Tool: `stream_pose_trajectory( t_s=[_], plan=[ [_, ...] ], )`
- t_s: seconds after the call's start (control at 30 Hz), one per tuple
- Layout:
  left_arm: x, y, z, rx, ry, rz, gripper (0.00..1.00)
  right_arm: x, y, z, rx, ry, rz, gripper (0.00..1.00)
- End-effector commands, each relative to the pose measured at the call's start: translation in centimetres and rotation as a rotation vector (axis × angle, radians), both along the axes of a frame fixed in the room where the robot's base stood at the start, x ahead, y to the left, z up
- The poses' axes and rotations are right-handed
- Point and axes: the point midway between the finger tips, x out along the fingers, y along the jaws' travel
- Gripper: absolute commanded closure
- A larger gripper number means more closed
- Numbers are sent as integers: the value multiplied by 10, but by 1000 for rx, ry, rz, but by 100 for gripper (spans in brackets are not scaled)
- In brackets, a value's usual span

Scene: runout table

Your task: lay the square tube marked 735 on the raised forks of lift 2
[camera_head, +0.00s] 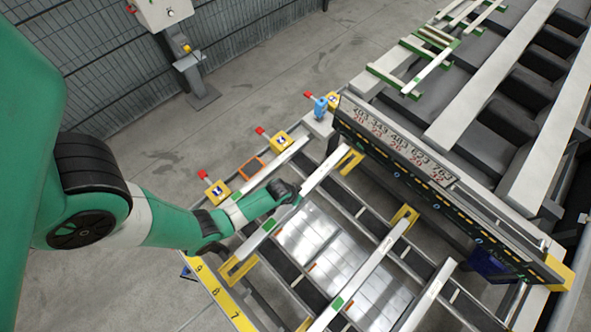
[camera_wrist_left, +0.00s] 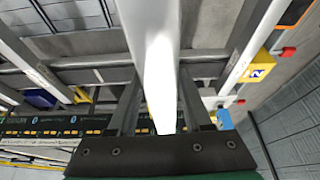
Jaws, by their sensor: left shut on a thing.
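My left gripper (camera_head: 287,193) is shut on a pale square tube (camera_head: 322,168) that runs slantwise over the rails, with a green patch on its lower part. In the left wrist view the tube (camera_wrist_left: 157,60) lies between the two dark fingers. I cannot read any 735 on it. Yellow forks show near both ends of the tube, one upper fork (camera_head: 351,161) and one lower fork (camera_head: 238,269); whether the tube touches them I cannot tell. I cannot tell which lift is number 2. My right gripper is not in view.
Another pale tube with a green patch (camera_head: 361,272) lies to the right, near another yellow fork (camera_head: 405,216). Yellow boxes with red buttons (camera_head: 219,191) line the left rail. A yellow numbered strip (camera_head: 222,297) is at lower left.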

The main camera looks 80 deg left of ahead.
Motion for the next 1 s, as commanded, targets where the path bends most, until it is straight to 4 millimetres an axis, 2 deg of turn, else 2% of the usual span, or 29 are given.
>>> stream_pose_trajectory(
  t_s=[0.03,0.13,0.53,0.77,1.0],
  plan=[
    [1,-5,6,2,-4,-25,100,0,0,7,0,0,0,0],
    [2,-10,6,3,-4,-48,100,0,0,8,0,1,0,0],
    [1,-10,4,3,-4,-50,100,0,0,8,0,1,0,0],
    [2,-10,-13,3,-4,-50,100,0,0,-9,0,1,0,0],
    [2,-10,-39,3,-5,-49,100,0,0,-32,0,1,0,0]
  ],
)
